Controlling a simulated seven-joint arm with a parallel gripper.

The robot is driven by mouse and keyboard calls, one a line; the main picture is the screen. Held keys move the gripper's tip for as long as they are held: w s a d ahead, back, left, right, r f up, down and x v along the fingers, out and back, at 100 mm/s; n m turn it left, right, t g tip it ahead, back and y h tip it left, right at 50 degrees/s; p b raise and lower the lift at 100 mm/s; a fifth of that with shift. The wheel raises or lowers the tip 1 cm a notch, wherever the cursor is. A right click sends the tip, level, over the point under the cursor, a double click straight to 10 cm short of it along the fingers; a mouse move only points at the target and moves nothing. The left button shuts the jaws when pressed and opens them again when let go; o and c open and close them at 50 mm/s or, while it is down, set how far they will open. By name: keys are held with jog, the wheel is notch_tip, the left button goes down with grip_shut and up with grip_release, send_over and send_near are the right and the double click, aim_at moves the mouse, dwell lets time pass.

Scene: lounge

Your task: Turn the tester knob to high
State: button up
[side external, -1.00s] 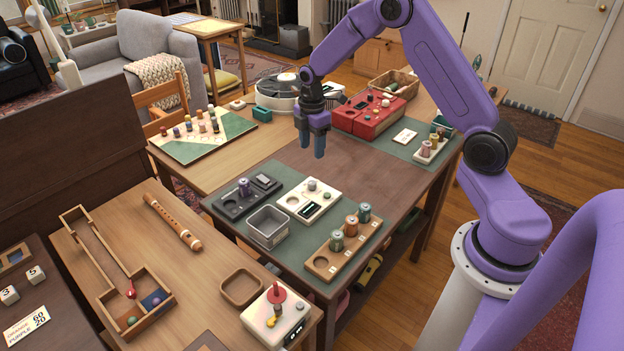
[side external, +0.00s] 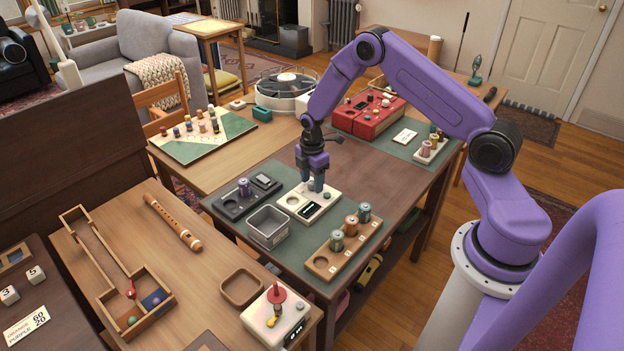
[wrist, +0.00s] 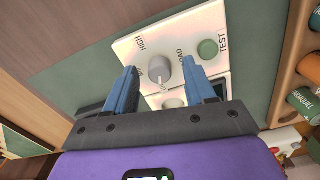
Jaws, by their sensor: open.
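The cream tester (side external: 318,205) lies on the green mat; its label HIGH and a green TEST button (wrist: 208,49) show in the wrist view. Its grey knob (wrist: 156,70) has a pale pointer mark facing toward my gripper, away from the HIGH label. In the side view my fingers hide most of the knob. My gripper (side external: 313,188) points down just over the tester. In the wrist view the open blue fingers (wrist: 160,90) stand on either side of the knob, with gaps; I cannot tell how far above it they are.
A dark device (side external: 247,196) with a purple spool stands left of the tester, and a grey bin (side external: 268,228) in front of it. A wooden rack (side external: 330,262) with several spools is at the front right. The brown table top (side external: 380,187) to the right is clear.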

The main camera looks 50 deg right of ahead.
jog(key=shift+c, duration=0.4)
grip_shut()
